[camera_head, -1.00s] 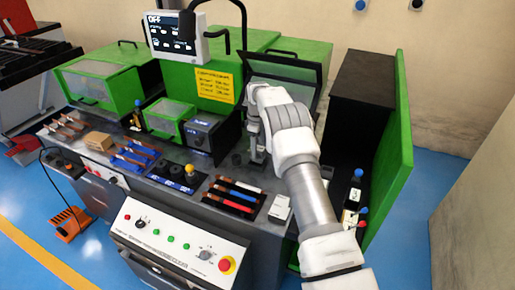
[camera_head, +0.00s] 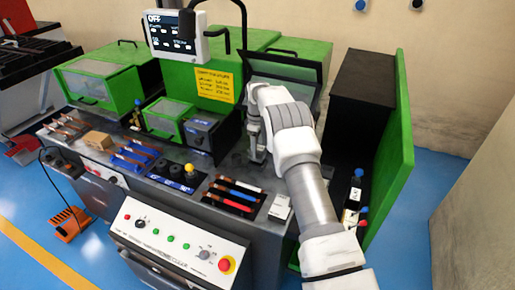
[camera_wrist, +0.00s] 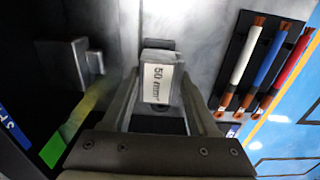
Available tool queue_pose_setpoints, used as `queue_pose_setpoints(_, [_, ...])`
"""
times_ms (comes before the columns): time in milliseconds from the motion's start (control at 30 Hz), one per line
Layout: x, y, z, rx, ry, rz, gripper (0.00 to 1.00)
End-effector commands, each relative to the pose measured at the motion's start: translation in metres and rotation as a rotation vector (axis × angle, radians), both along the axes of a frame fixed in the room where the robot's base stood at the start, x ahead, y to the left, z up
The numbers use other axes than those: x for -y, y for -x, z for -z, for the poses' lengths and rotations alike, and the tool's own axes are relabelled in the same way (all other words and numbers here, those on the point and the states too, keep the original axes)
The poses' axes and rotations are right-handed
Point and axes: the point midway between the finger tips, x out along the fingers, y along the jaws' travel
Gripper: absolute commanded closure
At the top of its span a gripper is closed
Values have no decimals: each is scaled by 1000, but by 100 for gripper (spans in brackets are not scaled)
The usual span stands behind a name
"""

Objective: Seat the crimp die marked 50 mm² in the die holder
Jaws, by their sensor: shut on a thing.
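In the wrist view, the crimp die (camera_wrist: 159,80) is a grey block with a white label reading "50 mm²". My gripper (camera_wrist: 160,90) is shut on it, one finger on each side, with the label facing the camera. In the head view, my gripper (camera_head: 256,152) points down over the right part of the bench, in front of the open dark lid; the die is too small there to make out. A dark part shows just behind the die in the wrist view. I cannot tell whether it is the die holder, or whether the die touches it.
A grey metal block (camera_wrist: 72,62) stands to the left in the wrist view. Cables in white, blue and red (camera_wrist: 266,60) lie in a black rack on the right. In the head view, the open dark lid (camera_head: 285,75) and green side panel (camera_head: 393,150) bound the work area.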

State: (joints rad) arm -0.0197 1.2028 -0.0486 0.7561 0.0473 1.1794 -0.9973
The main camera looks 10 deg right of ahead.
Motion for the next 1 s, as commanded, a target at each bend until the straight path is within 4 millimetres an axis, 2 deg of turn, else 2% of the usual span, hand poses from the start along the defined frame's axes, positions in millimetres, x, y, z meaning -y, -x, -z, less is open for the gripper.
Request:
queue_pose_setpoints(667, [0,-1,-2,2,0,0,100])
queue_pose_setpoints(1000, [0,-1,4,2,0,0,100])
